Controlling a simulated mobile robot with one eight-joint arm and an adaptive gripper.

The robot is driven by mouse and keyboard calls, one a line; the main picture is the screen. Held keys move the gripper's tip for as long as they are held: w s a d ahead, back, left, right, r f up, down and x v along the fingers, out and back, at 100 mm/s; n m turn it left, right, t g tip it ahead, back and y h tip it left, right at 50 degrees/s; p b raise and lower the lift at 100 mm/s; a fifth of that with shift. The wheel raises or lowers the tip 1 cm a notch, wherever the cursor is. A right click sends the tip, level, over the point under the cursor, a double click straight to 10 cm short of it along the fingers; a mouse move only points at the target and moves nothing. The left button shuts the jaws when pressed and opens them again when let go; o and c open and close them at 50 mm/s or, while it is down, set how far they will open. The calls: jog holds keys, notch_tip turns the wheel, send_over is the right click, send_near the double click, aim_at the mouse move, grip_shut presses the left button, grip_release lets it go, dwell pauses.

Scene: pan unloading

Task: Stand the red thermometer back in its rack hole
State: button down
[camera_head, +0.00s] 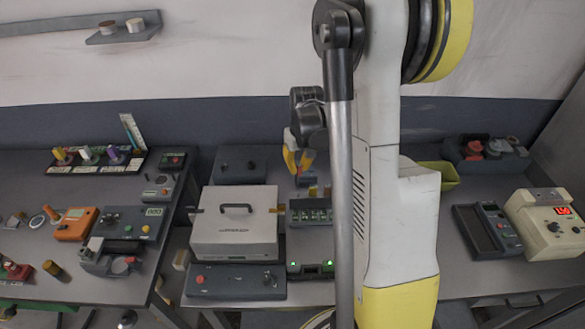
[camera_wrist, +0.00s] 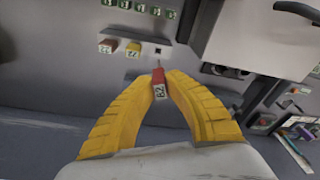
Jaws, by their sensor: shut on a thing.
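My gripper (camera_wrist: 159,84) is shut on the red thermometer (camera_wrist: 159,77), seen in the wrist view. Its red head carries a white label with dark figures. A thin stem points away from the fingers, toward a small square socket with a dark hole (camera_wrist: 157,50) on a grey rack. In that view the stem tip appears just short of the hole; I cannot tell its height above it. A yellow-headed thermometer (camera_wrist: 133,47) and a reddish one (camera_wrist: 105,46) sit in the same row. In the head view my gripper (camera_head: 298,163) is above the bench; the thermometer is hard to make out.
A white box with a dark handle (camera_head: 234,229) stands left of the rack. A device with green displays (camera_head: 311,212) sits in front. A low grey box (camera_head: 241,165) lies behind the white one. A yellow-green bin (camera_head: 440,175) is right of my arm.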

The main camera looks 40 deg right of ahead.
aim_at(298, 176)
jog(key=shift+f, duration=0.15)
jog(key=shift+s+d+f, duration=0.1)
jog(key=shift+f+b, duration=1.5)
jog(key=shift+f, duration=0.3)
jog(key=shift+f+b, duration=2.95)
jog(key=shift+f, duration=0.1)
dwell(1.3)
jog(key=c, duration=1.4)
grip_release()
jog(key=r, duration=0.4)
jog(key=s+r, duration=0.1)
jog(key=r, duration=0.7)
jog(key=shift+s+a, duration=0.3)
jog(key=shift+a, duration=0.05)
